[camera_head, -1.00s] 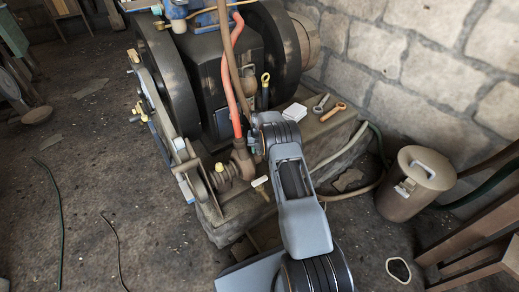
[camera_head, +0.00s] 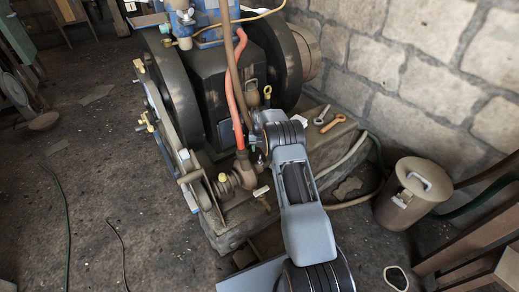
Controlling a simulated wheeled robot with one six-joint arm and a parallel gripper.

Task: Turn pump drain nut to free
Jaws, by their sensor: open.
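The brownish pump (camera_head: 241,172) sits low on the front of the engine base, at the lower end of the red hose (camera_head: 236,100). A brass-coloured fitting (camera_head: 222,178) is on its left side. A small tap with a pale handle (camera_head: 262,191) is below right of it. I cannot tell which small part is the drain nut. My grey arm reaches up from the bottom, and its wrist is just right of the pump. My gripper (camera_head: 257,152) is small and mostly hidden by the wrist, close to the pump's upper right. It is open; contact cannot be made out.
The engine with dark flywheels (camera_head: 281,65) stands behind the pump. Two wrenches (camera_head: 333,123) lie on the base ledge at right. A wooden frame is at lower right. The left floor is mostly clear.

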